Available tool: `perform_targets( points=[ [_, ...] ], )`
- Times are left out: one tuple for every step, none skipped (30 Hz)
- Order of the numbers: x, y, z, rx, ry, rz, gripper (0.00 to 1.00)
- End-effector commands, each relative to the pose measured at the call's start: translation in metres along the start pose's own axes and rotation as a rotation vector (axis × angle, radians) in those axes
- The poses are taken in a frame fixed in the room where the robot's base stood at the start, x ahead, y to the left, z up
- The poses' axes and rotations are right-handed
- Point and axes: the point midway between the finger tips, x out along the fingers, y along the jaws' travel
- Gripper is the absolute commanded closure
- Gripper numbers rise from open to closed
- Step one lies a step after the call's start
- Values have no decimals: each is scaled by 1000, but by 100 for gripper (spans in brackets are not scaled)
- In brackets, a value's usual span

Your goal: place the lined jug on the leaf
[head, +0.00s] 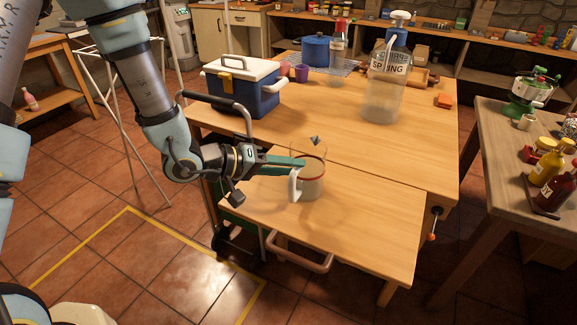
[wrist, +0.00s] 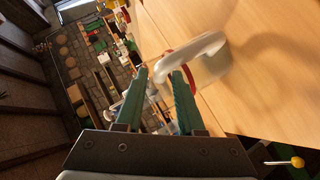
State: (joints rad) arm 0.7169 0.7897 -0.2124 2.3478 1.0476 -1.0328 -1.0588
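The lined jug (head: 313,189) is pale with a red band and a white handle, and shows upright over the front part of the table. The leaf (head: 375,225) is the light wood front panel of the table, past a seam. I cannot tell whether the jug's base touches the leaf.
A blue and white cooler (head: 238,86), a large clear bottle (head: 382,98), a blue pot (head: 316,50) and a red-capped bottle (head: 338,45) stand on the main table (head: 345,125). A side table (head: 500,165) with sauce bottles is at right. The leaf's right side is clear.

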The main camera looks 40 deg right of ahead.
Motion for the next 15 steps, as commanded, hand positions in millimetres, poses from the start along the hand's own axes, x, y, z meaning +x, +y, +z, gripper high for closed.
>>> perform_targets(
  points=[
    [0,0,0,0,0,0,56],
    [0,0,0,0,0,0,52],
    [0,0,0,0,0,0,48],
    [0,0,0,0,0,0,48],
    [0,0,0,0,0,0,48],
    [0,0,0,0,0,0,48],
    [0,0,0,0,0,0,48],
    [0,0,0,0,0,0,48],
    [0,0,0,0,0,0,48],
    [0,1,0,0,0,0,48],
    [0,1,0,0,0,0,48],
    [-1,3,-1,1,0,0,48],
    [-3,3,-2,1,0,0,48],
    [-6,2,-2,0,2,-1,48],
    [-11,2,-2,0,4,-1,48]
  ],
)
